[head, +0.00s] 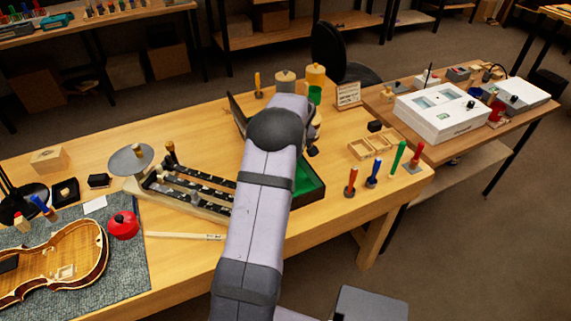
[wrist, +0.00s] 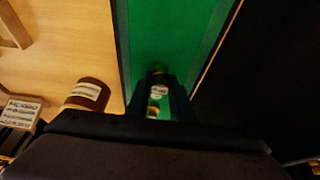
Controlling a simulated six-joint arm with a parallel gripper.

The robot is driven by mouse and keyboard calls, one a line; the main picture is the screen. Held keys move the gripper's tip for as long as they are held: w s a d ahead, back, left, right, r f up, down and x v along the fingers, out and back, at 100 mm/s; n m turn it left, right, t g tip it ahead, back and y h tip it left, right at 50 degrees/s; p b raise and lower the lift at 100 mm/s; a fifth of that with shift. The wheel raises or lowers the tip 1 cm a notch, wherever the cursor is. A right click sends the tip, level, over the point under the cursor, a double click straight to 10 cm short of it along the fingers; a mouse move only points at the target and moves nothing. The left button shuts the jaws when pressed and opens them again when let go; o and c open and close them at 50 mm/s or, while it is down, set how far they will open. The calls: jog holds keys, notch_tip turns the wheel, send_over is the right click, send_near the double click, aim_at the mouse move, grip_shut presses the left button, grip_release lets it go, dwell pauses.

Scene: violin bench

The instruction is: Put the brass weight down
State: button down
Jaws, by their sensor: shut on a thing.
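My gripper (wrist: 160,84) shows in the wrist view with its two dark fingers close together over a green surface. It is shut on the brass weight (wrist: 153,110), a small brass-coloured piece with a pale label, partly hidden between the fingers. The green surface is the lining of a dark-edged case (wrist: 165,30). In the head view my arm covers the gripper and the weight, and the green-lined case (head: 308,181) shows only in part to the right of my arm. I cannot tell whether the weight touches the lining.
A brown labelled cylinder (wrist: 88,94) stands left of the case in the wrist view. A black-slotted rack (head: 195,187) and a violin body (head: 60,255) lie left.

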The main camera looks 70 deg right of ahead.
jog(key=shift+f+p, duration=0.5)
jog(key=shift+f, duration=1.85)
jog(key=shift+f, duration=0.2)
jog(key=c, duration=1.6)
grip_release()
jog(key=shift+r, duration=0.1)
jog(key=shift+o, duration=0.2)
jog(key=shift+r, duration=0.15)
jog(key=b+v, duration=0.2)
jog(key=v, duration=1)
